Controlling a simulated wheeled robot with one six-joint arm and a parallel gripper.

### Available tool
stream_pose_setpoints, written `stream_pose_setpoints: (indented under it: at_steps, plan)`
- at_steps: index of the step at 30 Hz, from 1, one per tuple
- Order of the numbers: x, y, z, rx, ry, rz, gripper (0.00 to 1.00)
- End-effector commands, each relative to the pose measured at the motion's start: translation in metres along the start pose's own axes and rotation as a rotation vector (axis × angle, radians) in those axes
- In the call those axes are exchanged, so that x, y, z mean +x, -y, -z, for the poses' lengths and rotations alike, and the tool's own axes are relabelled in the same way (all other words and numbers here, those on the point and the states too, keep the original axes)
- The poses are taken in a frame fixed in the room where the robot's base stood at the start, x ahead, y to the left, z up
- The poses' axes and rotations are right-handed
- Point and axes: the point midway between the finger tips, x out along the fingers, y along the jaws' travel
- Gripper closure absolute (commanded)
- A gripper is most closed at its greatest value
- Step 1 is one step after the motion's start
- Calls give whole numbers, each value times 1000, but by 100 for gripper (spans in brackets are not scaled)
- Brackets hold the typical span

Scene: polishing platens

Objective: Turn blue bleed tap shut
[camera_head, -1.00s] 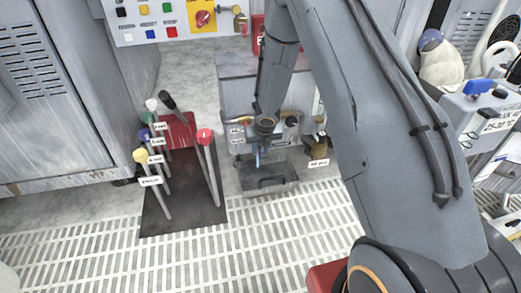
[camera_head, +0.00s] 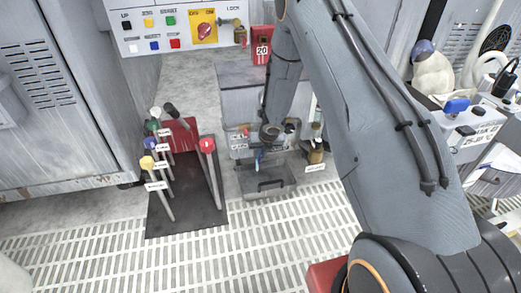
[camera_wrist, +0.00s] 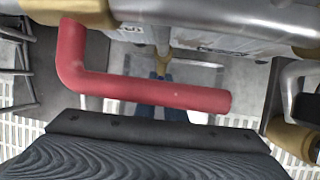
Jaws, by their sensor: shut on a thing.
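The blue bleed tap (camera_head: 257,165) shows as a small blue piece low on the front of a grey tank unit, above a dark tray (camera_head: 270,188). My gripper (camera_head: 267,143) reaches down against this unit, directly above the blue piece, and is shut. In the wrist view, blue parts (camera_wrist: 146,110) show behind a bent red pipe or lever (camera_wrist: 160,92), which hides their middle. A brass fitting (camera_wrist: 162,58) stands just beyond them. The grip itself is largely hidden.
Several coloured-knob levers stand on a dark plate (camera_head: 185,222) to the left. A brown bottle-like part (camera_head: 316,153) is close on the right. A control panel (camera_head: 130,33) is above left, with a red box (camera_head: 261,50) nearby. Grated floor (camera_head: 240,255) in front is clear.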

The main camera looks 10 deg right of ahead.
Motion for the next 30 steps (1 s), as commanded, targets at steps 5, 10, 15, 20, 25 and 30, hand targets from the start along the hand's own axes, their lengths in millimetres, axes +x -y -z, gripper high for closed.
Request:
stream_pose_setpoints:
  at_steps: [5,10,15,20,25,30]
  plan:
    - [-4,2,1,23,-3,-51,100]
    - [-2,4,2,44,-4,-101,100]
    - [-1,6,2,66,-4,-154,100]
    - [0,7,2,91,-3,-214,100]
    - [2,10,3,129,-3,-301,100]
    - [4,13,3,168,-2,-400,100]
